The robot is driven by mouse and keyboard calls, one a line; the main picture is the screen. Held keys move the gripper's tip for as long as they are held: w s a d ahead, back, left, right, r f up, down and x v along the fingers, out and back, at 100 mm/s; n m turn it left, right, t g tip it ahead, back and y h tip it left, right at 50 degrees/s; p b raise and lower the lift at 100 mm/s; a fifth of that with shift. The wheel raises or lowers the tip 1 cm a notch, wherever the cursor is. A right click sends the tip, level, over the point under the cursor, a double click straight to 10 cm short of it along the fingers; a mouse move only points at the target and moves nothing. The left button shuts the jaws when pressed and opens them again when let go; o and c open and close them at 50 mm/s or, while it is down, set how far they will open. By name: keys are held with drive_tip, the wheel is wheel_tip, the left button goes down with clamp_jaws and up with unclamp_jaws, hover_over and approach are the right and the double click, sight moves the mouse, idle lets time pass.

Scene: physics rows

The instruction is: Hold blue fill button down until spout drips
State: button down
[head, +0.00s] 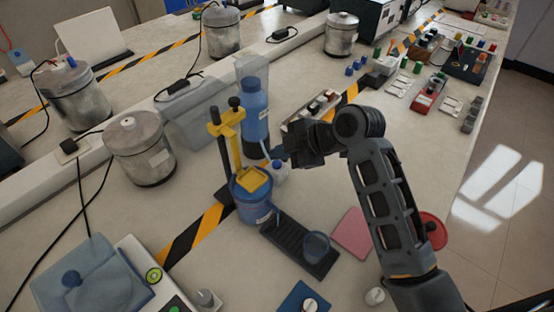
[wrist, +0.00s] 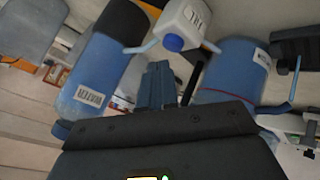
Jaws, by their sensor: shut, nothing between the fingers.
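The blue fill button (wrist: 173,43) is a round blue knob on a white block (wrist: 195,20) with dark lettering in the wrist view. In the head view the white block (head: 280,174) stands between the tall blue bottle (head: 255,110) and the blue pot (head: 250,205). A thin light-blue spout (wrist: 141,47) comes off the bottle in the wrist view; I see no drip. My gripper (head: 277,155) is shut and empty, just above the block. In the wrist view its fingertips (wrist: 158,70) appear just short of the button; I cannot tell whether they touch.
A yellow clamp stand (head: 228,122) rises beside the blue pot. A black drip tray (head: 295,248) with a clear cup (head: 316,246) lies in front. A pink pad (head: 353,232) is under my arm's left side. Metal canisters (head: 140,150) stand at left.

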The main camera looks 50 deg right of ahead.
sight(281, 165)
wheel_tip(281, 165, up, 5)
drive_tip(key=p, duration=0.4)
drive_tip(key=shift+r, duration=0.1)
idle(0.8)
